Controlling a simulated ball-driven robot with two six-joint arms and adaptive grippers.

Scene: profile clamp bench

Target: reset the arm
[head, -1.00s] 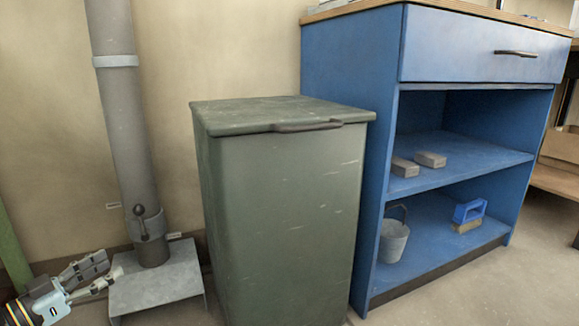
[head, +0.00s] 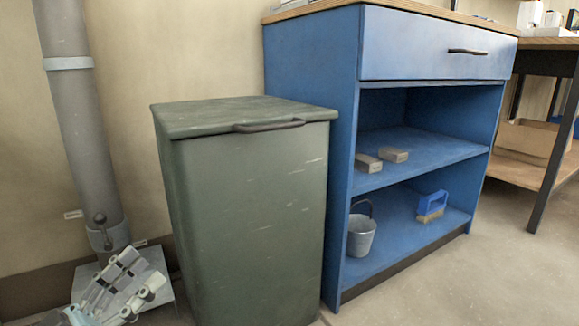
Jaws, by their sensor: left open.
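My left gripper (head: 126,280) shows at the bottom left of the head view, open and with nothing between its fingers. It is in front of the foot plate (head: 160,268) of a grey upright pipe (head: 72,135) and covers part of that plate. I cannot tell how far the gripper is from the plate. My right gripper is not in view.
A green lidded bin (head: 250,215) stands close to the right of my left gripper. A blue cabinet (head: 312,150) stands beside it, with blocks, a bucket (head: 361,236) and a brush (head: 432,206) on its shelves. Floor (head: 450,275) at the right front is clear.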

